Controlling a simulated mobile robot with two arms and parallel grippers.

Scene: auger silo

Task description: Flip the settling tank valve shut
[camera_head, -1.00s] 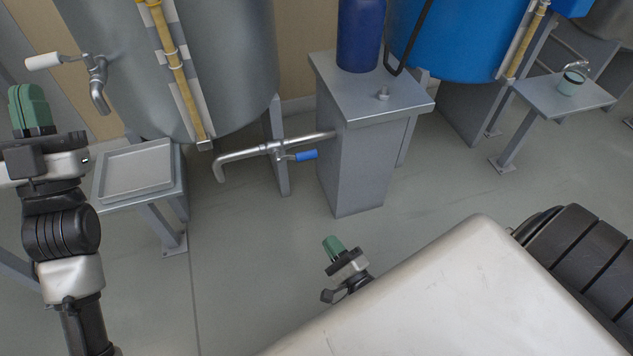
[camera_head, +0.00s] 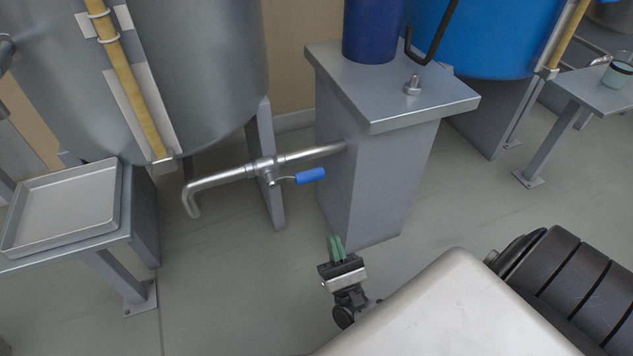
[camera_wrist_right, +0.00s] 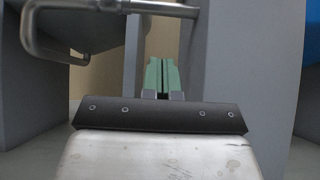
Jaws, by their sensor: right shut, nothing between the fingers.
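A metal pipe (camera_head: 230,173) with a downturned end runs from the grey pedestal towards the left. On it sits a valve (camera_head: 266,168) with a blue lever handle (camera_head: 310,175), which points right, roughly along the pipe and just below it. My right gripper (camera_head: 336,246), with green fingers, is shut and empty, below and slightly right of the handle in the picture, apart from it. In the right wrist view the shut fingers (camera_wrist_right: 160,76) point ahead, with the bent pipe (camera_wrist_right: 40,40) at upper left; the blue handle does not show there. My left gripper is out of view.
The grey pedestal (camera_head: 375,180) stands just beyond my right gripper, bearing a blue cylinder (camera_head: 372,30). A steel tank (camera_head: 200,60) and a stand with a tray (camera_head: 65,205) are at left. A blue tank (camera_head: 490,40) is behind. Floor below the pipe is clear.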

